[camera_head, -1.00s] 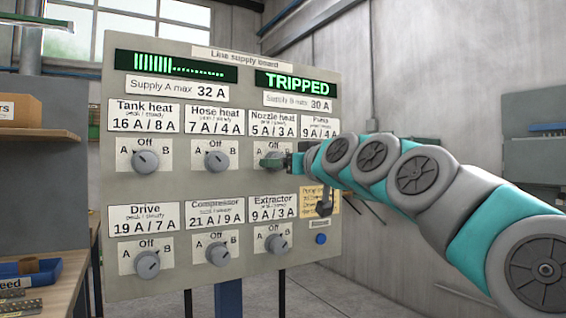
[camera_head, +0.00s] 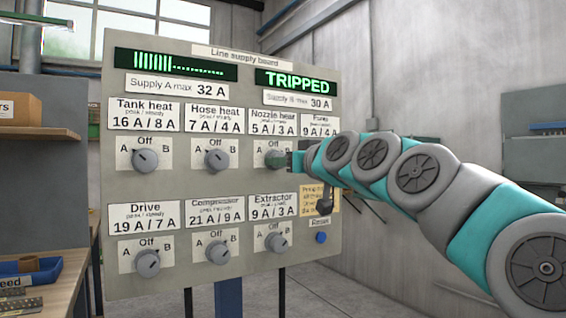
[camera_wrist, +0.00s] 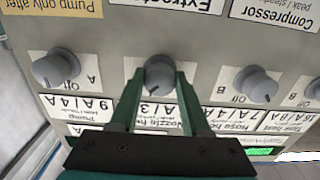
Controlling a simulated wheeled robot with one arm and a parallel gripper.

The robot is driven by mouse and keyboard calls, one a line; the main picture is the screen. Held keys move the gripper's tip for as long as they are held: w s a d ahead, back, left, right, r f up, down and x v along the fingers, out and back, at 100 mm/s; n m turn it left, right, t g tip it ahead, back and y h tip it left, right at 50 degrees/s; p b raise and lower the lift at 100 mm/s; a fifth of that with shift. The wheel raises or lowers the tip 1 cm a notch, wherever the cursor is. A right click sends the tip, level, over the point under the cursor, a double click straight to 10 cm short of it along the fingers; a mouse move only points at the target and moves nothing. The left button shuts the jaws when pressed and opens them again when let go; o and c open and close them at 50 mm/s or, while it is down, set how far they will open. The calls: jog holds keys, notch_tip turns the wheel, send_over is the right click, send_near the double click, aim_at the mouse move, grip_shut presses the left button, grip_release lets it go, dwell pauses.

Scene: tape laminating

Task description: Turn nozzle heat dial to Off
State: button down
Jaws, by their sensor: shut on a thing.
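The nozzle heat dial (camera_wrist: 158,72) is a grey round knob on the line supply board (camera_head: 180,190). In the head view it sits under the "Nozzle heat 5 A / 3 A" label, mostly covered by my gripper (camera_head: 279,159). In the wrist view, which shows the board upside down, the green fingers of my gripper (camera_wrist: 160,80) are on both sides of the knob, closed on it. The marks around this dial are partly hidden, and I cannot tell clearly where its pointer stands.
The hose heat dial (camera_head: 216,160) is to the left, and the pump dial (camera_wrist: 55,68) is on the other side. The extractor dial (camera_head: 277,242) is below. The right display (camera_head: 292,84) reads TRIPPED. A blue button (camera_head: 321,237) is at lower right.

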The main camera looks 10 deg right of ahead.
jog(key=shift+f+n+b, duration=0.1)
jog(key=shift+n+b, duration=0.3)
jog(key=shift+b, duration=0.25)
jog(key=shift+d+n+b, duration=0.1)
jog(key=shift+n+b, duration=2.3)
jog(key=shift+n, duration=1.6)
jog(key=shift+c, duration=1.8)
grip_release()
jog(key=shift+s, duration=0.1)
jog(key=v, duration=0.7)
jog(key=shift+s+b, duration=0.25)
jog(key=shift+b, duration=0.1)
